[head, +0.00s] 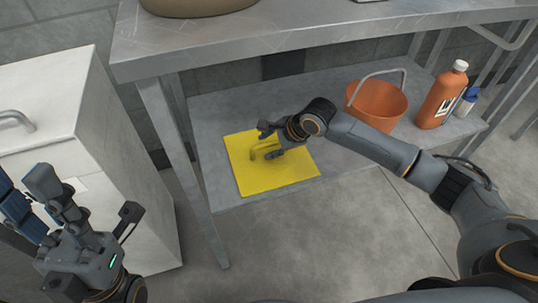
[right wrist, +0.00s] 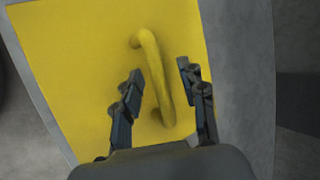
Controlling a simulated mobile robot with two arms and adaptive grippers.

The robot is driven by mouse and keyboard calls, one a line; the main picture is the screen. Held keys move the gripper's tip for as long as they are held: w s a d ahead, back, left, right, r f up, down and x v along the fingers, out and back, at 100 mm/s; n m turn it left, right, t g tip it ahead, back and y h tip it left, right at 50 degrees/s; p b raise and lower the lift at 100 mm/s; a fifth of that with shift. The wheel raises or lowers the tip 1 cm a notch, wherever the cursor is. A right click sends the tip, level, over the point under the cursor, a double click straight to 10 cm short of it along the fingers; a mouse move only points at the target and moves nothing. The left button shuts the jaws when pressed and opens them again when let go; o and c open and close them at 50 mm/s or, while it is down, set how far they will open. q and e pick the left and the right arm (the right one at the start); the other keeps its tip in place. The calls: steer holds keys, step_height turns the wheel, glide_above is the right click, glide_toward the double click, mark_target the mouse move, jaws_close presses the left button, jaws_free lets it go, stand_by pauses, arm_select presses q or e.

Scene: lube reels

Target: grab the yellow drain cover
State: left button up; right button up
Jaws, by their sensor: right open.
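The yellow drain cover (head: 290,172) is a flat square plate lying on the lower shelf of the metal table. A raised yellow handle (right wrist: 151,70) stands on it. My right gripper (head: 268,143) is over the cover at its handle. In the right wrist view the two fingers of this gripper (right wrist: 158,90) are apart, one on each side of the handle, with a gap showing on the left. I cannot tell whether the right finger touches it. My left gripper (head: 85,210) is at the lower left, away from the cover, with its fingers spread and empty.
An orange bucket (head: 378,108) stands on the lower shelf (head: 215,110), right of the cover. An orange bottle (head: 440,97) and a small white-and-blue bottle (head: 466,103) are further right. The table top (head: 300,22) overhangs the shelf. A white cabinet (head: 70,100) stands at left.

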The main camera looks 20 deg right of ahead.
jaws_close()
steer(key=shift+r, duration=0.1)
stand_by(0.3)
